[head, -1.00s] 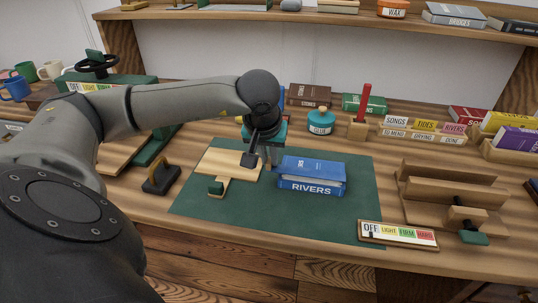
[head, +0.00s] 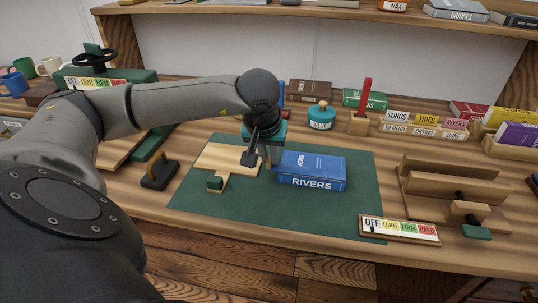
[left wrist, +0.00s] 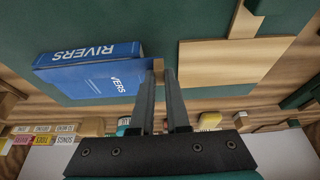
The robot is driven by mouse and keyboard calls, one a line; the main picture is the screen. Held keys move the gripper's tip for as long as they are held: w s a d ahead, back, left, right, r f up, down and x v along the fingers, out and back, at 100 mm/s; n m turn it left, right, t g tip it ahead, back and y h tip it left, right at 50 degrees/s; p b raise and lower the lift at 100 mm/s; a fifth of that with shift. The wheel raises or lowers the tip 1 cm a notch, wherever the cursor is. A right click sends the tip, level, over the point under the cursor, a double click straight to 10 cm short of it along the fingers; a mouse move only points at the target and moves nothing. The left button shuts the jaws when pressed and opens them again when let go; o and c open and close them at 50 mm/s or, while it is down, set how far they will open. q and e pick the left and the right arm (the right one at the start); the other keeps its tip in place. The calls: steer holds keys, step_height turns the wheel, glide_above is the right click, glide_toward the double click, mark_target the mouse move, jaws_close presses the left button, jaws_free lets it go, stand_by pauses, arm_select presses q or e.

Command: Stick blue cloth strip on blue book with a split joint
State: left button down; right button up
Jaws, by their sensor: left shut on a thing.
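The blue book (head: 312,170) marked RIVERS lies flat on the green mat (head: 310,222), its lettered spine toward the front. The left wrist view shows it at left (left wrist: 92,75). My left gripper (head: 262,160) is low beside the book's left end. In the left wrist view its fingers (left wrist: 160,76) are shut on a small tan piece (left wrist: 158,69), which is close to the book's edge; I cannot tell if they touch. I cannot make out a separate blue cloth strip or the split joint. My right gripper is not in view.
A pale wooden board (head: 225,160) lies left of the book, with a green-ended block (head: 215,183) at its front. A glue pot (head: 321,117) and a red-handled tool (head: 365,95) stand behind.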

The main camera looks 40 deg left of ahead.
arm_select(q)
steer(key=shift+f, duration=0.3)
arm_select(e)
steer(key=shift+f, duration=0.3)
arm_select(q)
steer(key=c, duration=0.8)
jaws_free()
steer(key=shift+c, duration=0.2)
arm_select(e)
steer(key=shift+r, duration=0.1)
arm_select(q)
steer(key=p+v, duration=0.4)
steer(key=v, duration=1.1)
steer(key=shift+p, duration=0.4)
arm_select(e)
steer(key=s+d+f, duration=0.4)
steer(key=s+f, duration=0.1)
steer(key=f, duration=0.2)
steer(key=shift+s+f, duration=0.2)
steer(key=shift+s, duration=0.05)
arm_select(q)
steer(key=shift+r, duration=0.15)
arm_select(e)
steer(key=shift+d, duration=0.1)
